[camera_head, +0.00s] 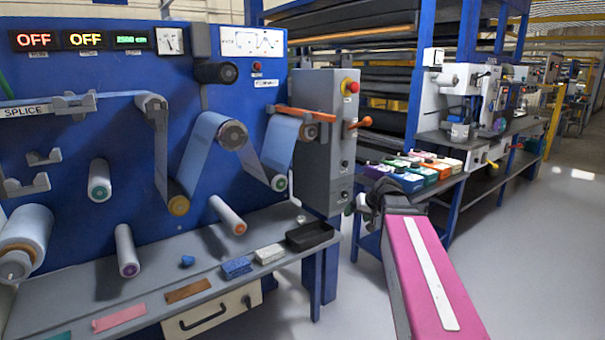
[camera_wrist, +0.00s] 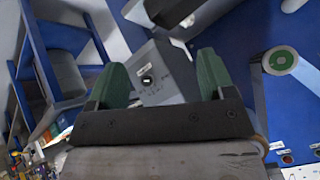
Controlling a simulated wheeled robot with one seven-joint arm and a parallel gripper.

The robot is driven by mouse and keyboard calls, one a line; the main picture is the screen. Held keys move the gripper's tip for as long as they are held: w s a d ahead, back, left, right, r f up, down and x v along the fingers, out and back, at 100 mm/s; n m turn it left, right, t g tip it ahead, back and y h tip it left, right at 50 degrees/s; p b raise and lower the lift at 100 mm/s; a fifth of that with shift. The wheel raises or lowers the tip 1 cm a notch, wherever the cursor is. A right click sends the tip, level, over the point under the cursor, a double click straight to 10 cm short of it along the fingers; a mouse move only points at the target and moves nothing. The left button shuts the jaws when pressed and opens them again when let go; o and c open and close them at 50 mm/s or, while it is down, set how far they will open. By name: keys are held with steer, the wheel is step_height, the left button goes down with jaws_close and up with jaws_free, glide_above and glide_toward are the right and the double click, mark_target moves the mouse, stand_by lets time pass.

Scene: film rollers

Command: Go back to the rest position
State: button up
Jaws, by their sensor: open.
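My gripper shows in the wrist view (camera_wrist: 160,82) with its two green-tipped fingers spread apart and nothing between them. Beyond the fingers is the grey control box (camera_wrist: 170,72) with a dark knob, seen tilted. In the head view my pink arm with a white stripe reaches up from the bottom right. My gripper (camera_head: 354,204) is small and dark there, near the lower right of the grey control box (camera_head: 325,120). Its fingers are hard to make out in that view. I cannot tell how far it is from the box.
The blue film machine (camera_head: 120,130) with several rollers fills the left. Coloured boxes (camera_head: 410,172) stand on a bench behind my arm. An orange lever (camera_head: 360,123) sticks out from the control box. Grey floor is open at right.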

steer(key=s+f+g+h, duration=0.2)
steer(key=s+f+g, duration=0.1)
steer(key=s+f, duration=0.5)
steer(key=s+a+f+m+g+h, duration=0.1)
steer(key=s+f+g+h, duration=0.2)
steer(key=s+f, duration=0.6)
step_height(320, 180, down, 6)
steer(key=shift+s+r, duration=0.15)
